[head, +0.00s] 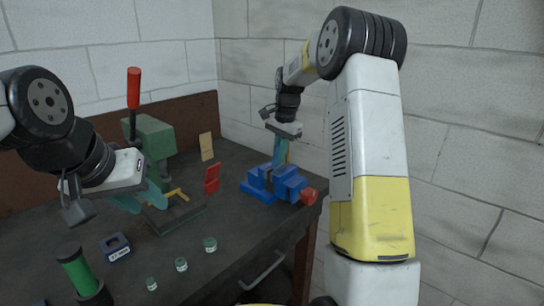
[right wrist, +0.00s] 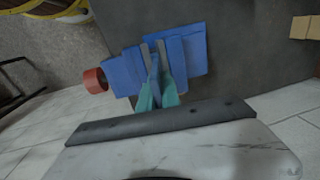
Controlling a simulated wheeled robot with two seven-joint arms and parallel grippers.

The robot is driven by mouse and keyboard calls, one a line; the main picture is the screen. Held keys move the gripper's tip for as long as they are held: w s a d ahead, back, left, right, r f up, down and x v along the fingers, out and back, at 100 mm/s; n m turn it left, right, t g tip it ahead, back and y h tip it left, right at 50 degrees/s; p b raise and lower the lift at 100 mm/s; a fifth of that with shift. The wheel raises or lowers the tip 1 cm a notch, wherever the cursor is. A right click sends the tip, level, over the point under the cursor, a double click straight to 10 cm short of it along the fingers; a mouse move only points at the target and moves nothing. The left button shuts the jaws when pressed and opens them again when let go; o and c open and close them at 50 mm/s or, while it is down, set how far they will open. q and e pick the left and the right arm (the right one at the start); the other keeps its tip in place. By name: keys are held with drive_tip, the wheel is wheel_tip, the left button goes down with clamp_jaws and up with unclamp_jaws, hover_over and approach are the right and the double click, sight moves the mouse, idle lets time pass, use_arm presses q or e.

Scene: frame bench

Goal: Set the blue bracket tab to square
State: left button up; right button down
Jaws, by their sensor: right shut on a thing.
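The blue bracket tab (right wrist: 154,69) stands upright between the grey jaws of the blue vise (right wrist: 187,50), seen in the right wrist view. In the head view the vise (head: 262,188), with a red knob, sits at the bench's right side, and the tab is mostly hidden by my gripper. My right gripper (right wrist: 158,92) points down over the vise, its teal fingers shut on the tab's upper part. I cannot tell the tab's exact angle. My left gripper (head: 140,200) hangs at the left before the green press, its teal fingers apart and empty.
A green press (head: 153,138) with a red lever stands at the back left. A red bracket (head: 212,178) and a tan bracket (head: 206,147) stand near it. Several small green caps (head: 181,264), a dark blue block (head: 115,246) and a green cylinder (head: 75,270) are in front.

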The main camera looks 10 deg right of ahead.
drive_tip(key=shift+w+a+g+h, duration=0.15)
drive_tip(key=shift+w+g+h, duration=0.1)
drive_tip(key=shift+g+h, duration=0.3)
drive_tip(key=c, duration=1.6)
unclamp_jaws()
drive_tip(key=shift+o, duration=0.2)
drive_tip(key=shift+r, duration=0.1)
wheel_tip(320, 180, up, 7)
drive_tip(key=shift+f, duration=0.1)
drive_tip(key=shift+r, duration=0.45)
